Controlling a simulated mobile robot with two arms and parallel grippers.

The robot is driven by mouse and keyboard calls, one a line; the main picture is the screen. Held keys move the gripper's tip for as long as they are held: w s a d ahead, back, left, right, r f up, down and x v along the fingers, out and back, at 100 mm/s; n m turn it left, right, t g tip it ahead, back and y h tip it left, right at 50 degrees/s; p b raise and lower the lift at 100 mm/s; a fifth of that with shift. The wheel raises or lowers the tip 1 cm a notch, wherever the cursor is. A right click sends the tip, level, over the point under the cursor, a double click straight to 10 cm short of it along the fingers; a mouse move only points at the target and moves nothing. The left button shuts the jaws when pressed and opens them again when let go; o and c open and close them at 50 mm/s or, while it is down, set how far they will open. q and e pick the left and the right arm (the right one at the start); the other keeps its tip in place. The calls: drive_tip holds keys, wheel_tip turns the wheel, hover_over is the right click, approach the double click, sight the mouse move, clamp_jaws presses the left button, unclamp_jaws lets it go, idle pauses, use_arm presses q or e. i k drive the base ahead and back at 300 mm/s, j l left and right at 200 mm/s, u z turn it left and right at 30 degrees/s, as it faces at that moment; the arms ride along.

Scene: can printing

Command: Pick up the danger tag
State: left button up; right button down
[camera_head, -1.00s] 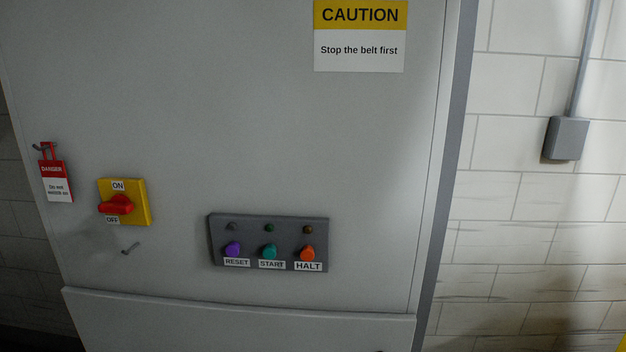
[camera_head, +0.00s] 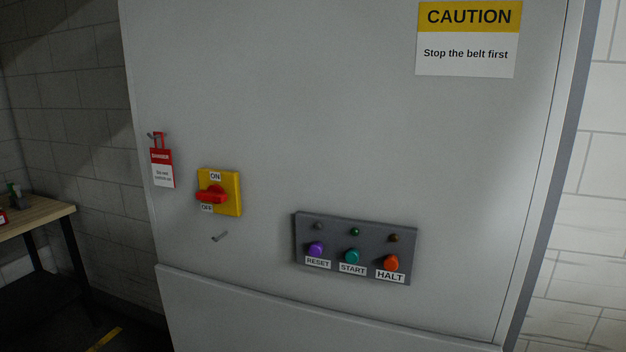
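The danger tag (camera_head: 162,168) is a red and white card with a red loop at its top. It hangs from a small hook (camera_head: 153,135) near the left edge of the grey cabinet (camera_head: 350,120). Neither of my grippers shows in the head view.
Right of the tag is a yellow ON/OFF switch plate (camera_head: 232,193) with a red knob (camera_head: 211,195). A small peg (camera_head: 220,236) sticks out below it. A button panel (camera_head: 345,228) is further right. A wooden table (camera_head: 40,214) stands at the left.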

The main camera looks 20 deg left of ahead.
sight(162, 159)
drive_tip(key=u, duration=1.25)
